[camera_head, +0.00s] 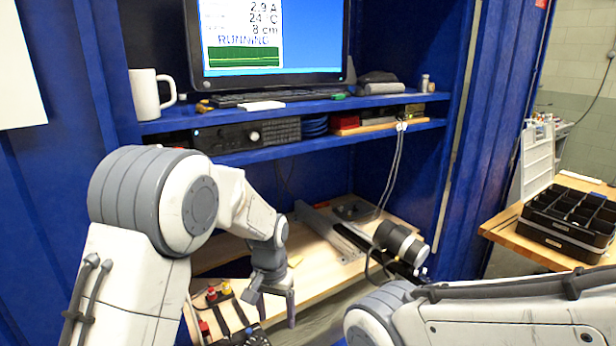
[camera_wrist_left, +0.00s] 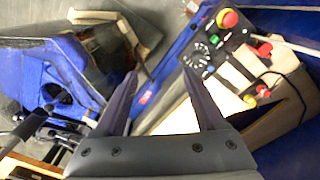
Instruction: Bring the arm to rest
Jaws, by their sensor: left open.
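My left arm (camera_head: 150,215) comes in from the left in the head view and bends down over the wooden bench. My left gripper (camera_head: 277,308) points down, open and empty, just right of a control box (camera_head: 222,308) with red and yellow knobs. In the left wrist view the two fingers (camera_wrist_left: 165,105) are spread with nothing between them. My right arm (camera_head: 490,315) crosses the lower right of the head view; its gripper is not in view.
A bench (camera_head: 330,262) bears a thruster-like cylinder (camera_head: 400,243) on a mount. Above are shelves with a white mug (camera_head: 150,94) and a monitor (camera_head: 270,45). A wooden table (camera_head: 503,232) at right holds black trays (camera_head: 572,215).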

